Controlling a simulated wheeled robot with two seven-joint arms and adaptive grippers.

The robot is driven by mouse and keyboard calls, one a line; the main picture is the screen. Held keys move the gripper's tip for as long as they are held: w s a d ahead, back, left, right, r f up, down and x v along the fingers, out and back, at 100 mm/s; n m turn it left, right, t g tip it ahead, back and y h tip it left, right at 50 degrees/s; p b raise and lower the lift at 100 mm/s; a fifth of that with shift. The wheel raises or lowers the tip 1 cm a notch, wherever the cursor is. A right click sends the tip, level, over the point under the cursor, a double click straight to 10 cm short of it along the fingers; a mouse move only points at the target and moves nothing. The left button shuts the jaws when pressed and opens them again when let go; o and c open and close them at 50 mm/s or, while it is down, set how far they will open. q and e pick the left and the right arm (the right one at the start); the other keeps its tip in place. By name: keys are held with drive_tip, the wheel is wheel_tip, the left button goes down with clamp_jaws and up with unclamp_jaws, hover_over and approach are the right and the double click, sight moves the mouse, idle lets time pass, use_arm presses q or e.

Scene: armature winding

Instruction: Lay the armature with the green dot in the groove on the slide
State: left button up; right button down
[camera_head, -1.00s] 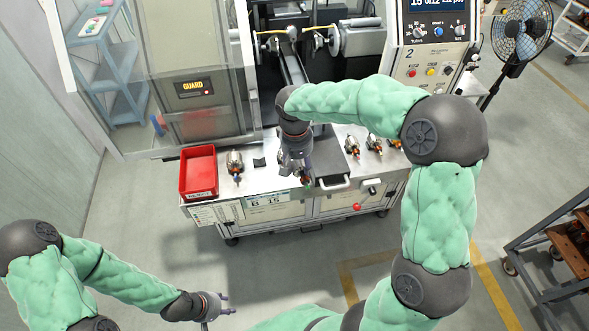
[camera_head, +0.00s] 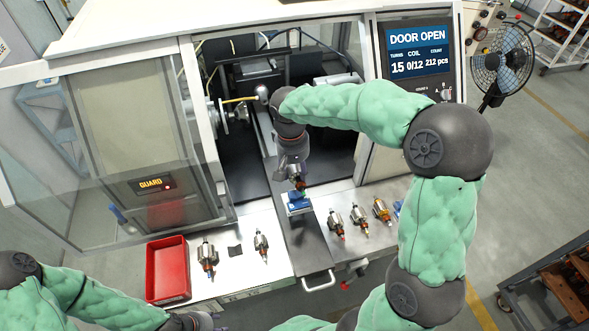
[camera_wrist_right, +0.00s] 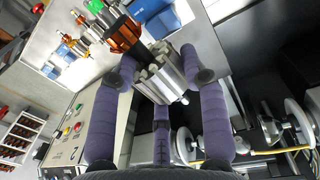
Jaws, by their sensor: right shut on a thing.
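My right gripper (camera_head: 294,176) is shut on an armature and holds it over the slide (camera_head: 312,245). The armature shows in the right wrist view with a silver core (camera_wrist_right: 165,82) between the purple fingers, a copper winding (camera_wrist_right: 124,35) and a green dot (camera_wrist_right: 96,6) at its end. In the head view its lower end is just above or at a blue block (camera_head: 299,208) on the slide. I cannot tell whether they touch, and the groove is not clearly visible. My left gripper (camera_head: 203,321) is at the bottom edge, partly cut off.
A red bin (camera_head: 167,270) is at the left. The glass guard door (camera_head: 150,160) stands open. The display (camera_head: 418,52) reads DOOR OPEN.

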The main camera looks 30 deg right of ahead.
drive_tip(key=shift+s+a+f+b, duration=0.15)
drive_tip(key=shift+f+b, duration=0.25)
drive_tip(key=shift+f, duration=0.1)
wheel_tip(320, 180, down, 2)
drive_tip(key=shift+f+b, duration=0.1)
drive_tip(key=shift+b, duration=0.6)
drive_tip(key=shift+f+b, duration=1.2)
drive_tip(key=shift+f, duration=0.45)
drive_tip(key=shift+f, duration=0.35)
drive_tip(key=c, duration=0.6)
unclamp_jaws()
